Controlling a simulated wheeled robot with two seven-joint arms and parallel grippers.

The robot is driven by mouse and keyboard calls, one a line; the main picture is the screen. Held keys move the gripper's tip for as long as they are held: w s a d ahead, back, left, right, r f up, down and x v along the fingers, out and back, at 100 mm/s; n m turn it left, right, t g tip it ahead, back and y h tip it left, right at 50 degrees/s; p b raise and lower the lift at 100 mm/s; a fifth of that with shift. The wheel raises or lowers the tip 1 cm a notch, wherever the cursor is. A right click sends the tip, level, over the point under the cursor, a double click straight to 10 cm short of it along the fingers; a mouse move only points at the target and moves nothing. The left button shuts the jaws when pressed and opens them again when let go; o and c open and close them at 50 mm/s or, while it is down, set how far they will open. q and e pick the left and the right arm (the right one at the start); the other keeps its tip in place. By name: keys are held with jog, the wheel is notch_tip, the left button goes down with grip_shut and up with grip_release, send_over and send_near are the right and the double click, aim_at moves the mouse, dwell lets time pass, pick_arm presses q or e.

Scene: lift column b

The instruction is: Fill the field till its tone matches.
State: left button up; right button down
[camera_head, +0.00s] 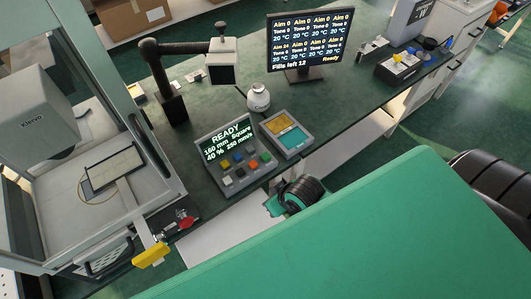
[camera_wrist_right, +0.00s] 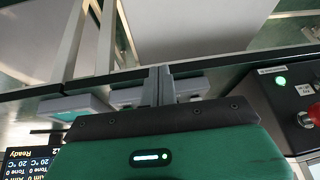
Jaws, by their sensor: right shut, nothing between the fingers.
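A white machine marked Klervo (camera_head: 42,115) stands at the left with its front open. A pale framed panel (camera_head: 115,167) lies on its bed. A grey control box (camera_head: 233,158) reads READY, 160 mm, Square, 40 %, 250 mm/s, above coloured keys. The monitor (camera_head: 310,40) shows two rows of cells. The lower left one reads Aim 24, Tone 0; the others read Aim 0, Tone 0. It also reads Fills left 12 and Ready. My right gripper (camera_wrist_right: 158,86) is shut and empty in the wrist view, apart from the panel. My left gripper is out of view.
A tray with yellow and teal areas (camera_head: 287,134) lies beside the control box. A small white round pot (camera_head: 258,98) stands behind it. A black post with an arm (camera_head: 172,100) rises from the dark green bench. A yellow handle (camera_head: 152,254) juts out at the machine's front.

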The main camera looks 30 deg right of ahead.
jog(key=w+a+r+t+y, duration=0.1)
jog(key=w+a+r+y, duration=0.15)
jog(key=w+r, duration=0.5)
notch_tip(320, 180, up, 4)
jog(key=m+y, duration=0.2)
jog(key=m, duration=0.1)
send_over(269, 157)
jog(key=shift+t+p, duration=0.3)
jog(key=shift+p, duration=0.15)
jog(key=shift+f, duration=0.1)
notch_tip(269, 157, down, 6)
jog(key=b, duration=0.7)
jog(key=shift+f+b, duration=0.2)
jog(key=shift+b, duration=0.2)
jog(key=shift+f, duration=1.1)
